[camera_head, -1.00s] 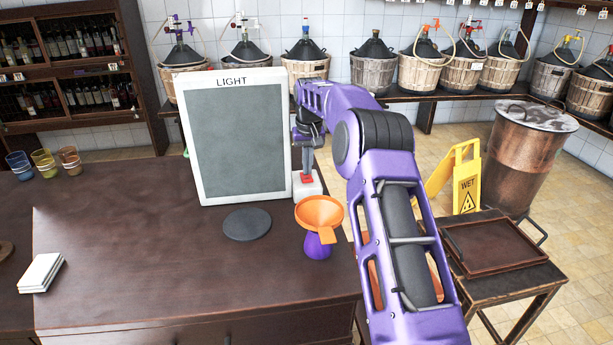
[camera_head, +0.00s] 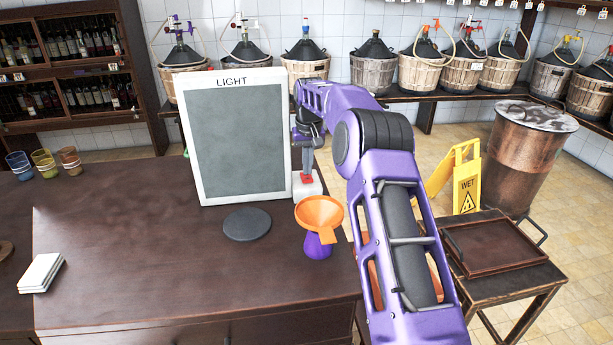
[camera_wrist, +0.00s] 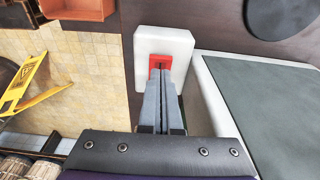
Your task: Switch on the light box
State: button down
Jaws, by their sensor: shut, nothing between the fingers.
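The light box (camera_head: 240,145), marked LIGHT, stands upright on the dark counter. Its grey panel looks unlit. A white switch block with a red button (camera_head: 305,179) sits just right of its base. In the wrist view the red button (camera_wrist: 161,61) shows on the white block (camera_wrist: 178,42). My gripper (camera_head: 306,174) points straight down with its fingers shut and empty. The fingertips (camera_wrist: 161,70) are over the red button and look to be at or very near its surface. I cannot tell whether they press it. The fingers hide part of the button.
An orange funnel (camera_head: 320,213) on a purple base stands in front of the switch. A dark round disc (camera_head: 247,224) lies before the light box. White tiles (camera_head: 41,272) and several coloured cups (camera_head: 45,163) are at left. The counter's middle is clear.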

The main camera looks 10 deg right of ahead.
aim_at(307, 179)
jog(key=shift+f+b, duration=0.35)
jog(key=shift+f, duration=0.55)
dwell(0.8)
jog(key=shift+r+p, duration=1.95)
jog(key=shift+r, duration=1.6)
